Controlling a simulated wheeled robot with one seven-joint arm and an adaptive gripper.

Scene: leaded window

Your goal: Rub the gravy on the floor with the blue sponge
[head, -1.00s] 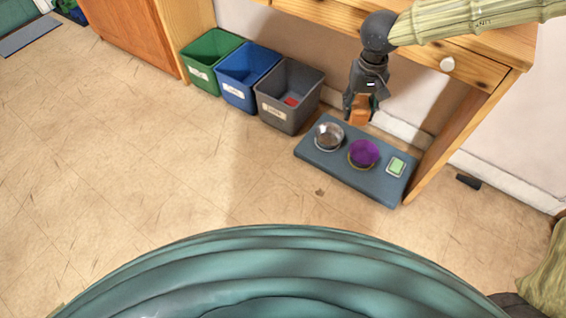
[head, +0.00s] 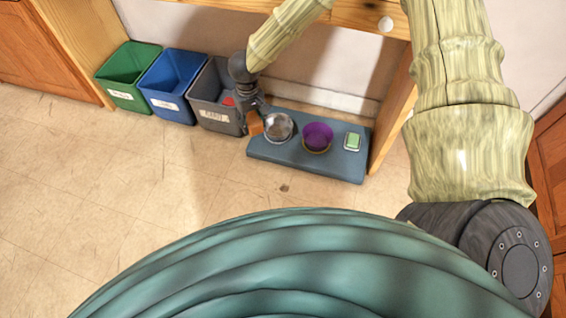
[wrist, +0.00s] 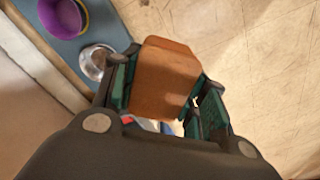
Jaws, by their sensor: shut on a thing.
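My gripper (head: 256,118) is shut on an orange-brown block (head: 255,126), which also shows between the fingers in the wrist view (wrist: 165,78). It holds the block near the grey bin's front and the left end of the blue-grey mat; its height above the floor is hard to judge. A small dark brown spot (head: 284,188), which looks like the gravy, is on the floor in front of the mat. I see no blue sponge; a green sponge-like block (head: 353,141) sits in a small dish at the mat's right.
The blue-grey mat (head: 308,164) bears a metal bowl (head: 279,127) and a purple bowl (head: 317,136). Green (head: 126,94), blue (head: 170,106) and grey (head: 214,118) bins stand at the left. A wooden desk is above the mat.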

